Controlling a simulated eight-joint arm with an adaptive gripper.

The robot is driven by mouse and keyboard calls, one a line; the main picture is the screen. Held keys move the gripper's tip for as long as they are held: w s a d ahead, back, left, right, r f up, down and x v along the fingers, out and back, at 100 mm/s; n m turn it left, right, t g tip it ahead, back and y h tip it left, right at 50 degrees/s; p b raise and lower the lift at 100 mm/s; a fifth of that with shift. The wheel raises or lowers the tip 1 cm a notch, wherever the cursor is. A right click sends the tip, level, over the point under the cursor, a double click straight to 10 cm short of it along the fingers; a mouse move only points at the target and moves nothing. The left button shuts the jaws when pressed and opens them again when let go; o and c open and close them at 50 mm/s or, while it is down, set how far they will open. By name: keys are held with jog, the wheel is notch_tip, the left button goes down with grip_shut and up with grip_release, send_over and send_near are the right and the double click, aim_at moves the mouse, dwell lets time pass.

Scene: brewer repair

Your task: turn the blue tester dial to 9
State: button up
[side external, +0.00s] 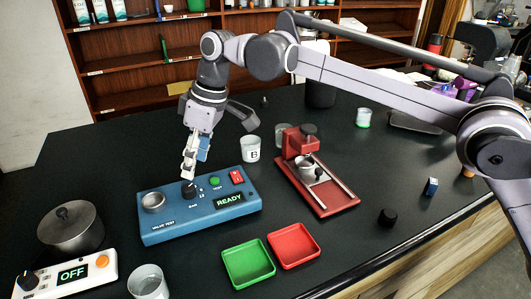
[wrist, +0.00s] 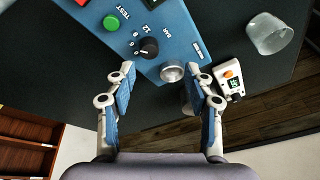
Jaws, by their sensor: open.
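The blue tester (side external: 165,228) lies on the dark table, with a green READY display. Its black dial (side external: 189,190) sits on the top face, and my gripper (side external: 188,172) is just above it. In the wrist view the dial (wrist: 149,46) shows beyond my open, empty gripper (wrist: 160,70), with numbers around it. I cannot make out exactly where its pointer stands. The tester's round metal cup (wrist: 172,71) appears between the fingertips, and it also shows in the side view (side external: 153,202). A green TEST button (wrist: 111,23) sits beside the dial.
A white controller (side external: 75,272) reading OFF and a pot (side external: 70,228) stand at left. A clear glass (side external: 148,283), green tray (side external: 248,262) and red tray (side external: 293,245) are in front. A red press (side external: 322,190) and a cup marked B (side external: 250,149) stand right of the tester.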

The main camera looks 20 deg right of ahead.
aim_at(189, 187)
jog(key=w+f+n, duration=0.1)
jog(key=f, duration=0.1)
jog(key=w+a+f+n, duration=0.1)
jog(key=f, duration=0.2)
jog(key=w+a+f+y, duration=0.1)
jog(key=f, duration=0.2)
jog(key=shift+f+n, duration=0.25)
jog(key=shift+n, duration=0.15)
grip_shut()
